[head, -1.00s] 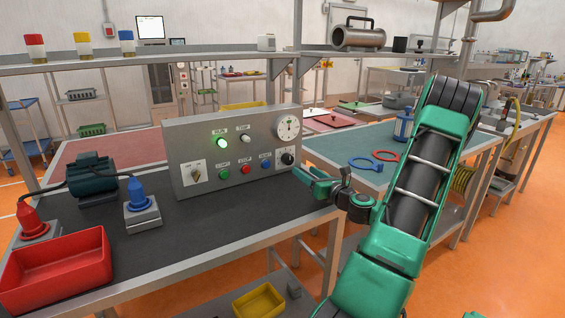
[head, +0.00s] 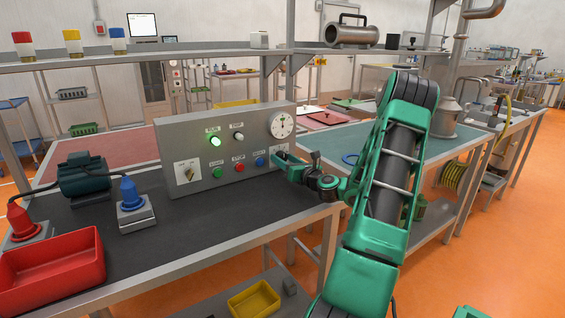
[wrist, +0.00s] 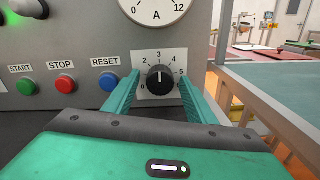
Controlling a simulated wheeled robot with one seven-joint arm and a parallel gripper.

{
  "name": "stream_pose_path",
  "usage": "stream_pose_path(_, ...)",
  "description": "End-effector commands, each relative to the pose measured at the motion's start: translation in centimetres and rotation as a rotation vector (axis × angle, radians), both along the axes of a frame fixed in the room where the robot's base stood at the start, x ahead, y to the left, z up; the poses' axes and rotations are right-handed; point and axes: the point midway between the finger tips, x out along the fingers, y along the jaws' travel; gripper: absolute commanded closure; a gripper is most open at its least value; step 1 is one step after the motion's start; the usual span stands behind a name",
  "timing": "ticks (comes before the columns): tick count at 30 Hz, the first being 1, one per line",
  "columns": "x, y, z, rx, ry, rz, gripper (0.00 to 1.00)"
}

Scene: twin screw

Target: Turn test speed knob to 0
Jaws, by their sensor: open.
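The test speed knob (wrist: 160,79) is a round black dial on a white plate with a printed number scale, at the right end of the grey control panel (head: 205,131). Its white pointer line faces up, towards the 3. My gripper (wrist: 160,84) is open, with one green finger on each side of the knob. I cannot tell whether the fingers touch it. In the head view my gripper (head: 280,160) reaches the panel's lower right corner and hides the knob.
Green, red and blue buttons sit left of the knob; the blue RESET button (wrist: 109,81) is close to the left finger. A round gauge (head: 281,125) is above. A lit green lamp (head: 215,141) and a selector switch (head: 188,174) are further left on the panel.

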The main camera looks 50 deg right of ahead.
Motion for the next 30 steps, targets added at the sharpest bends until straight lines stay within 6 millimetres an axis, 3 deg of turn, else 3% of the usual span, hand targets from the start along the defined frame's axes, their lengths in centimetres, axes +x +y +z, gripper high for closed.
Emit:
stream_pose_path(2, -0.01, -0.01, 0.00, 0.000, 0.000, 0.000, 0.49)
stream_pose_path(7, -0.03, -0.01, 0.01, 0.000, 0.000, 0.000, 0.87)
stream_pose_path(8, -0.04, -0.02, 0.00, 0.000, 0.000, 0.000, 0.90)
stream_pose_path(20, -0.05, -0.02, 0.00, -0.061, 0.014, 0.001, 0.90)
stream_pose_path(30, -0.05, -0.05, 0.04, -0.310, 0.074, 0.001, 0.90)
